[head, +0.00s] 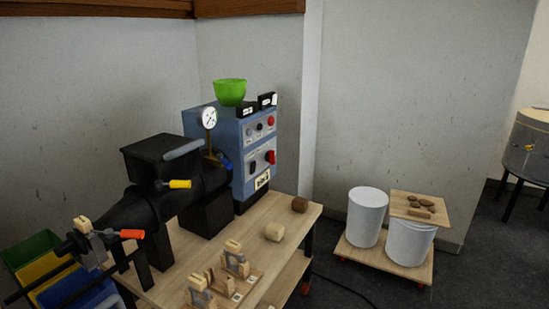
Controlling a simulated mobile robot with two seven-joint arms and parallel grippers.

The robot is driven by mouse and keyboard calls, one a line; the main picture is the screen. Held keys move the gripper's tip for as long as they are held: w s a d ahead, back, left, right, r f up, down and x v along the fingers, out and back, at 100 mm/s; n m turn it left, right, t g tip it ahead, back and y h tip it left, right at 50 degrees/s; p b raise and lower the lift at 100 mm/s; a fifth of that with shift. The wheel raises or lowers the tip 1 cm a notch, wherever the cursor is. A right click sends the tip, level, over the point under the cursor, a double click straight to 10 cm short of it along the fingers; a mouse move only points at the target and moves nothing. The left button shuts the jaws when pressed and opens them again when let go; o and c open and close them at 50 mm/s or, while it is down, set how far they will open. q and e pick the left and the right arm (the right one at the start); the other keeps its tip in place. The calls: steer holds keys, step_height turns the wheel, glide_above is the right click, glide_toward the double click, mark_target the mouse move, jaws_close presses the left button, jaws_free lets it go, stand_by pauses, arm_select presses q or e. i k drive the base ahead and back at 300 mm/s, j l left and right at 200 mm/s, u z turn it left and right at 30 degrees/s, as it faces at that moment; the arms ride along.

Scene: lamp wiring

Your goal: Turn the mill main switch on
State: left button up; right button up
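The mill is a black machine (134,212) with a barrel, a hopper and a round white gauge (208,117), standing on the wooden table at the left. A blue control cabinet (215,121) stands behind it at the table's far end. A red rotary switch (271,157) sits on the lower right of the cabinet's front panel and looks like the main switch. Its exact setting is too small to read. Above it is a row of small knobs and a red button (270,120). Neither of my grippers shows in the head view.
A green bowl (230,92) is on the cabinet. White buckets (367,217) stand on a low wheeled board to the right. A dark cable lies on the floor between.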

mark_target(270, 156)
steer(key=i+l, duration=0.25)
steer(key=i+l+u, duration=0.1)
steer(key=i+l, duration=0.2)
steer(key=l, duration=0.2)
steer(key=i+l, duration=0.5)
steer(key=l, duration=0.25)
steer(key=i+l+u, duration=0.1)
steer(key=i+l, duration=0.4)
steer(key=l, duration=0.3)
steer(key=i+l+u, duration=0.1)
steer(key=l, duration=0.3)
steer(key=i, duration=0.1)
